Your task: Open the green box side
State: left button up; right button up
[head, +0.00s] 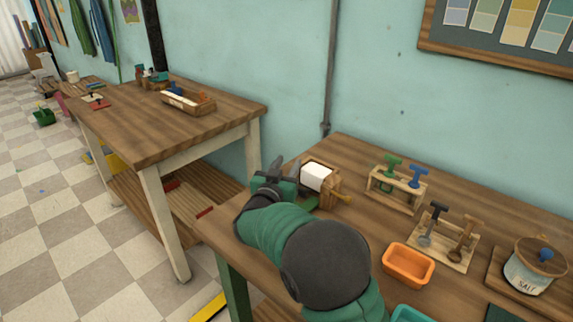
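A wooden box (333,186) with a white block (316,176) in it stands near the left end of the near workbench. A wooden knob sticks out from its right side. A green piece (309,203), perhaps the green box side, shows low at the front of the box, partly hidden by my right arm. I cannot tell whether it is still joined to the box. My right gripper (283,166) is just left of the box, its two dark fingertips apart with nothing visible between them. Whether it touches the box is hidden. My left gripper is not in view.
On the near workbench (480,205), a rack (397,190) holds green and blue tools, and a stand (447,250) holds scoops. An orange tray (408,264) and a salt jar (529,272) are to the right. Another table (165,125) stands at left across a gap.

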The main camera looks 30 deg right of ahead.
jog(key=shift+s+d, duration=0.1)
jog(key=shift+d, duration=0.15)
jog(key=shift+s+a, duration=0.1)
jog(key=shift+a, duration=0.05)
jog(key=p+v, duration=0.3)
jog(key=v, duration=1.3)
jog(key=shift+a+p, duration=0.3)
jog(key=shift+p, duration=0.1)
jog(key=shift+f, duration=0.1)
